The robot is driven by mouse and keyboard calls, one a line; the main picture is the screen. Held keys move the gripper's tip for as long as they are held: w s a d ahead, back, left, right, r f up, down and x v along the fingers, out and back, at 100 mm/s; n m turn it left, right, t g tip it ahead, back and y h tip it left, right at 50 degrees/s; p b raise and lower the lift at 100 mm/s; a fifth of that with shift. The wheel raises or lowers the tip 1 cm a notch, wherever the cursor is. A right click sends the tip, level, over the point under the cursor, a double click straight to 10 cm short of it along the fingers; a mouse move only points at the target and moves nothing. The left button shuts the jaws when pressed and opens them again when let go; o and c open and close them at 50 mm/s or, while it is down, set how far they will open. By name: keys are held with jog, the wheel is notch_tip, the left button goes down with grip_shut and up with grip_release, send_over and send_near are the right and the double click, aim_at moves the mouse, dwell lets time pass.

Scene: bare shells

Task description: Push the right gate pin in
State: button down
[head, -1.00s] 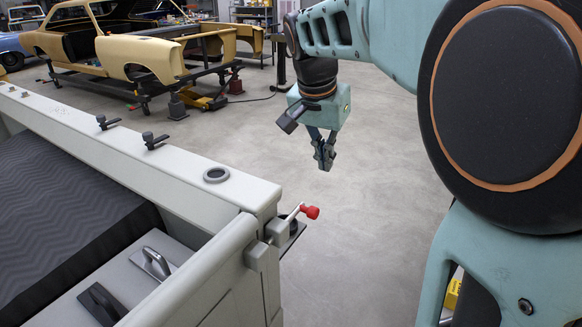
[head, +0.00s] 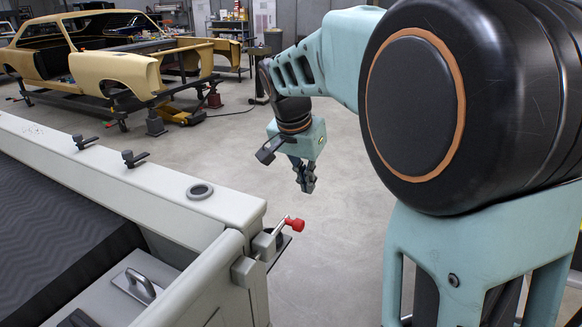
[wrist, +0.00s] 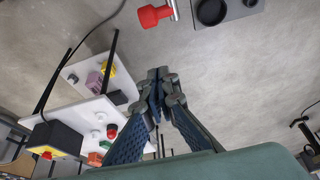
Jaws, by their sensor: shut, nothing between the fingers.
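A gate pin with a red knob (head: 295,224) sticks out at the right rear corner of the grey truck bed (head: 222,205). Its pale shaft runs into a grey bracket. The red knob also shows at the top of the wrist view (wrist: 152,15). My gripper (head: 306,186) is shut and empty, fingers pointing down, apart from the knob and above and beyond it in the head view. In the wrist view my closed fingertips (wrist: 157,80) are below the knob, with a gap between.
A dark plate (wrist: 220,10) with a round black part is beside the knob. White panels with coloured knobs (wrist: 98,118) show in the wrist view. A yellow car shell (head: 100,60) stands behind on a frame. Open concrete floor (head: 335,230) lies right of the bed.

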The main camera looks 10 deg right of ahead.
aim_at(292, 225)
notch_tip(292, 225, down, 6)
jog(key=s+a, duration=0.1)
jog(key=shift+s+a, duration=0.15)
jog(key=shift+s, duration=0.15)
jog(key=s+a+b, duration=0.1)
jog(key=s, duration=0.1)
jog(key=s+a+b, duration=0.1)
jog(key=s+a, duration=0.1)
jog(key=shift+s+a+f, duration=0.15)
jog(key=shift+s, duration=0.1)
dwell(0.4)
